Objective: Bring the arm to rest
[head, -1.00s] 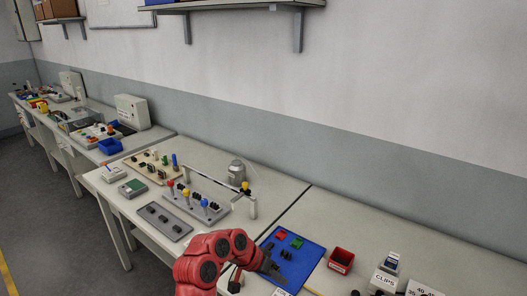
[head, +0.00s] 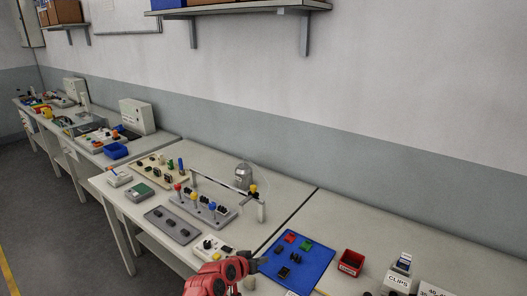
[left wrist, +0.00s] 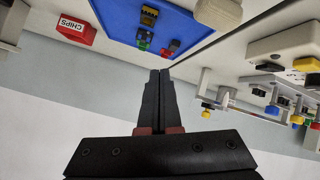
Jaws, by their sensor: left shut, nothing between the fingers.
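My left arm, red with dark joints, comes up from the bottom of the head view. Its gripper (head: 257,262) is at the left edge of the blue mat (head: 316,258), partly hidden by the wrist. In the left wrist view the black fingers (left wrist: 160,76) are together with nothing between them. My right gripper is not in view.
The mat carries red (head: 289,238), green (head: 307,245) and black connectors. A red box (head: 351,263) stands right of it. Left of the gripper are a white board (head: 212,247), a grey plate (head: 171,226) and a metal bar frame (head: 261,211). The back right bench is clear.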

